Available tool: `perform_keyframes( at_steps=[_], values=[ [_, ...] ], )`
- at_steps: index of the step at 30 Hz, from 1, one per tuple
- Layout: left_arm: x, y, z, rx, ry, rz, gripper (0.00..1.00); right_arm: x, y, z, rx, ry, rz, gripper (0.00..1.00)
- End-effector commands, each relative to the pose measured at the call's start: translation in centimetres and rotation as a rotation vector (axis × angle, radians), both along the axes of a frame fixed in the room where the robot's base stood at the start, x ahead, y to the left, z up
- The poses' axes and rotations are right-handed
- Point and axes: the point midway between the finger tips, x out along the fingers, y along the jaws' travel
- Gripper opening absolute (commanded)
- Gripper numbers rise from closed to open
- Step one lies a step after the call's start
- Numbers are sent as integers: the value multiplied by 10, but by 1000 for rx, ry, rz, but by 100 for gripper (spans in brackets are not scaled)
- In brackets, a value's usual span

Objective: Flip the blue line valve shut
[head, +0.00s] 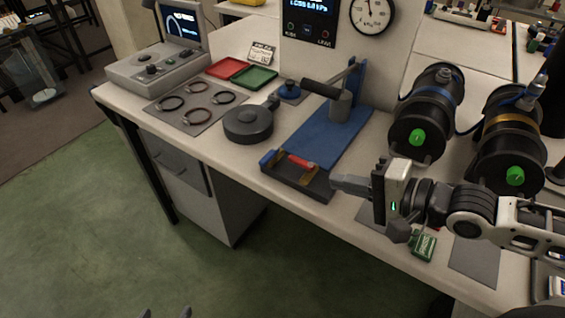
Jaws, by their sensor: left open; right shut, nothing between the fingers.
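Small grey fittings sit on top, one on the blue-banded cylinder (444,75) and a bluish one on the gold-banded cylinder (531,93). Which is the blue line valve, and its lever position, is too small to tell. My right gripper (338,184) is shut and empty, in front of and left of the cylinders. My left gripper (166,313) is open at the bottom edge, only its fingertips showing.
A blue press board (335,137) with a lever and a red-handled part (300,161) lies mid-bench. A round black pot (248,125), red tray (227,68), green tray (255,77) and ring mat (195,122) are left. A green box (424,246) lies below my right wrist.

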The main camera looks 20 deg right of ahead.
Motion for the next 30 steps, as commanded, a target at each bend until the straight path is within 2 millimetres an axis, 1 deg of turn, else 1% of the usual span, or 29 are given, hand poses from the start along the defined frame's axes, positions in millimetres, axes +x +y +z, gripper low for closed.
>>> perform_keyframes(
  at_steps=[5, 11, 21, 27, 30],
  values=[
    [1, -1, -6, -13, -6, 1, 63, 14, 10, -6, 3, -7, 0, 0],
    [5, -2, -1, -24, -24, 3, 63, 33, 25, -12, 5, -6, 0, 0],
    [6, -3, -3, -37, -27, 7, 63, 74, 59, -27, 4, -6, 3, 0],
    [7, -3, 0, -39, -31, 8, 63, 94, 74, -27, 1, -3, 1, 0],
    [6, -3, 0, -39, -32, 8, 63, 99, 78, -28, 0, -1, 1, 0]
  ],
)
